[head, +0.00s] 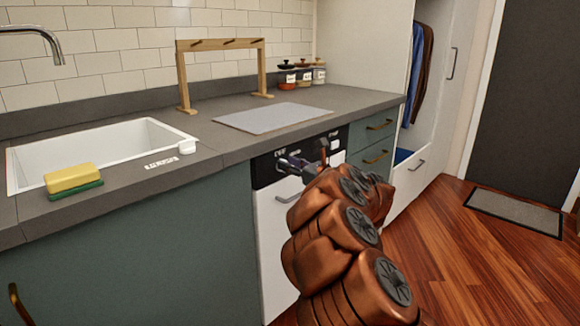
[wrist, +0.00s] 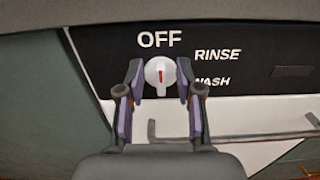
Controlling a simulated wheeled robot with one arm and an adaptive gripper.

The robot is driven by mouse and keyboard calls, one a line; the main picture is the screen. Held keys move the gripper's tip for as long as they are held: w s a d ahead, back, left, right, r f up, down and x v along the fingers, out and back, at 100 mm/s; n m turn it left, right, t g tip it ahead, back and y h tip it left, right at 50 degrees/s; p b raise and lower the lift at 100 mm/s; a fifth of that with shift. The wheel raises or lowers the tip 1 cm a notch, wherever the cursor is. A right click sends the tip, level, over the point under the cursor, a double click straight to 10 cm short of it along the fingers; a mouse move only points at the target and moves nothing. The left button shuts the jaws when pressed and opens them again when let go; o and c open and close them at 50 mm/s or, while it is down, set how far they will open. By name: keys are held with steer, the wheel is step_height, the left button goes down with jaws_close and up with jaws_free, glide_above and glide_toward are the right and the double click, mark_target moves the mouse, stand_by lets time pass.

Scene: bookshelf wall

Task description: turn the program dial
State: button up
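The program dial (wrist: 153,76) is a small round white knob with a red mark, on a black control panel (wrist: 110,55). My gripper (wrist: 160,80) is open, with one finger on each side of the dial. A narrow gap seems to show on both sides, but I cannot tell whether a finger touches it.
A dishwasher handle (wrist: 240,136) runs just below the dial. The grey countertop (head: 220,135) overhangs the panel, with a white sink (head: 150,135) at left and a grey mat (head: 270,117) above. Drawers (head: 372,140) stand right of the dishwasher.

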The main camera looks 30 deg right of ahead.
steer(key=shift+w, duration=0.15)
jaws_close()
stand_by(0.6)
steer(key=m+p, duration=0.1)
steer(key=m, duration=0.1)
steer(key=m+p, duration=0.1)
steer(key=m, duration=0.2)
steer(key=shift+w+d+m+p, duration=0.1)
steer(key=shift+d+m+p, duration=0.25)
steer(key=shift+m+p, duration=0.05)
steer(key=m+p, duration=0.3)
steer(key=m, duration=0.2)
steer(key=f+m+p, duration=0.1)
steer(key=m+p, duration=0.3)
steer(key=m, duration=0.2)
steer(key=m+p, duration=0.4)
steer(key=m, duration=0.1)
steer(key=shift+d+f+m, duration=0.3)
steer(key=shift+d+f, duration=0.05)
steer(key=shift+f+m+p, duration=0.2)
steer(key=shift+m+p, duration=0.5)
steer(key=shift+f, duration=0.1)
